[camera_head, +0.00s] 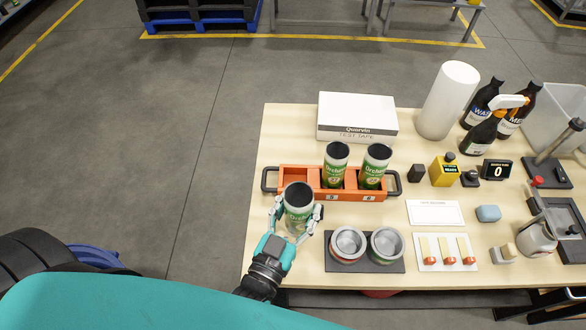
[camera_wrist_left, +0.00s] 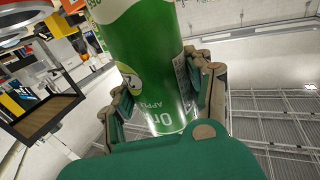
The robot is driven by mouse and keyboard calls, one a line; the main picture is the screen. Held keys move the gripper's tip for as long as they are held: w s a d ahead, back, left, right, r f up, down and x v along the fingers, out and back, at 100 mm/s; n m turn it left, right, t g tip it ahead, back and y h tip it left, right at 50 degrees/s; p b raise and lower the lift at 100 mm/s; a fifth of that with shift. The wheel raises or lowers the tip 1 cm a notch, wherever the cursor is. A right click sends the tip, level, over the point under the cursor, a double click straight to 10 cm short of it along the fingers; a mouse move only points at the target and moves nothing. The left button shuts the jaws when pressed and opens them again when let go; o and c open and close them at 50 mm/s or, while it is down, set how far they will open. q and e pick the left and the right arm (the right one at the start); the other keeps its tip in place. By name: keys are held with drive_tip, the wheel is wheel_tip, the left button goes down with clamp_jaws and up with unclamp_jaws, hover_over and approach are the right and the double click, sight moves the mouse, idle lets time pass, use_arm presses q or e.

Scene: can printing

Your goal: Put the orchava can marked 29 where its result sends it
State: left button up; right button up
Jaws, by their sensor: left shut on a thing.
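My left gripper (camera_head: 296,216) is shut around a green and white Orchava can (camera_head: 299,197), which it holds upright in front of the left end of an orange rack (camera_head: 313,182). In the left wrist view the same can (camera_wrist_left: 145,60) fills the middle between the fingers (camera_wrist_left: 160,98), with apple lettering; its mark does not show clearly. Two more Orchava cans, one in the middle (camera_head: 336,165) and one on the right (camera_head: 374,168), stand in the rack. Their marks are too small to read surely. My right gripper is out of view.
A dark tray (camera_head: 366,266) with two open round tins stands right of my gripper. A white test tape box (camera_head: 357,112) lies behind the rack. A yellow device (camera_head: 443,172), a counter showing 0 (camera_head: 497,170), bottles and a white roll (camera_head: 448,98) stand to the right.

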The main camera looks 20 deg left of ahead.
use_arm(q)
drive_tip(key=w+a+f+b, duration=0.1)
drive_tip(key=w+b, duration=0.2)
drive_tip(key=w, duration=0.1)
drive_tip(key=w+a+f+b, duration=0.2)
drive_tip(key=w+b, duration=0.1)
drive_tip(key=w, duration=0.2)
drive_tip(key=w+a+f+b, duration=0.2)
drive_tip(key=w+b, duration=0.1)
drive_tip(key=w, duration=0.2)
drive_tip(key=shift+w+a+f, duration=0.15)
drive_tip(key=shift+f, duration=0.1)
drive_tip(key=shift+r, duration=0.15)
drive_tip(key=o, duration=0.8)
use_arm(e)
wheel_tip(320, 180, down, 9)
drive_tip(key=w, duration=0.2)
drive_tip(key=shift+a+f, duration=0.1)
